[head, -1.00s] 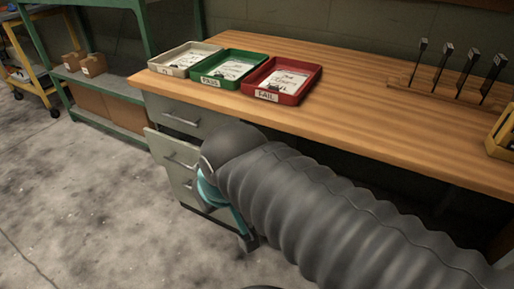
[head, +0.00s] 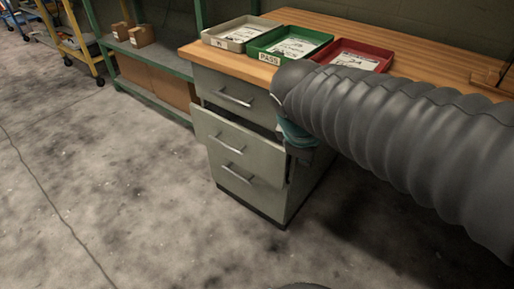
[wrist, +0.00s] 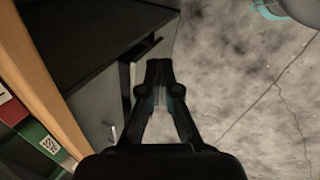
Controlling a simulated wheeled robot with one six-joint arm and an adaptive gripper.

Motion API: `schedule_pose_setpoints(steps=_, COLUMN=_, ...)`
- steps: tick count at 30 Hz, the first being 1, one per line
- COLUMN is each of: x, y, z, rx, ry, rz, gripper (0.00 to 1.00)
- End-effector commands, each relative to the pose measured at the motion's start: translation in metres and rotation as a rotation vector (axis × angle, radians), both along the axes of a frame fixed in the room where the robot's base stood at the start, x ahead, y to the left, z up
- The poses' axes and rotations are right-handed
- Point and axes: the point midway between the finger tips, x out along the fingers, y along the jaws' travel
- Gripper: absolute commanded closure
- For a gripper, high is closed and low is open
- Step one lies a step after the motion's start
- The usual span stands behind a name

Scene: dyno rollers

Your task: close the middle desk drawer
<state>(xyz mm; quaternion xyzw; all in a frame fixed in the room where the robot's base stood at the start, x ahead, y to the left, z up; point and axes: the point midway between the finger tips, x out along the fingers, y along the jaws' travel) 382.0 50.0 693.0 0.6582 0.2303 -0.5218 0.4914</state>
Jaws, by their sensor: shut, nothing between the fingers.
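The desk's drawer unit is grey-green with three drawers stacked. In the head view the middle drawer (head: 235,144) stands out from the unit, its front ahead of the top drawer (head: 234,94), with a dark gap above it. Its silver handle (head: 226,145) faces the floor space. The bottom drawer (head: 240,183) looks flush. My gripper (wrist: 158,72) is shut and empty in the wrist view, pointing down beside the drawer fronts. In the head view my arm hides most of it, near the right end of the middle drawer. I cannot tell whether it touches the drawer.
The wooden desk top (head: 300,20) carries a cream tray (head: 238,46), a green tray (head: 268,57) and a red tray (head: 378,55). A green shelf (head: 150,58) with small boxes stands to the left. The concrete floor (head: 110,190) in front is clear.

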Motion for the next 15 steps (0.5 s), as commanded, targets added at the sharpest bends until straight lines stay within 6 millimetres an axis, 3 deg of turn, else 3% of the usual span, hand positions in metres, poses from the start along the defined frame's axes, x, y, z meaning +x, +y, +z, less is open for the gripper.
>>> schedule_pose_setpoints(steps=1, x=0.014, y=0.016, z=-0.013, rx=-0.083, ry=0.032, rz=0.128, gripper=1.00)
schedule_pose_setpoints(steps=6, x=0.056, y=0.069, z=-0.031, rx=-0.387, ry=0.121, rz=0.557, gripper=1.00)
schedule_pose_setpoints(steps=12, x=0.087, y=0.135, z=-0.049, rx=-0.688, ry=0.198, rz=0.939, gripper=1.00)
schedule_pose_setpoints(steps=15, x=0.094, y=0.158, z=-0.054, rx=-0.786, ry=0.221, rz=1.049, gripper=1.00)
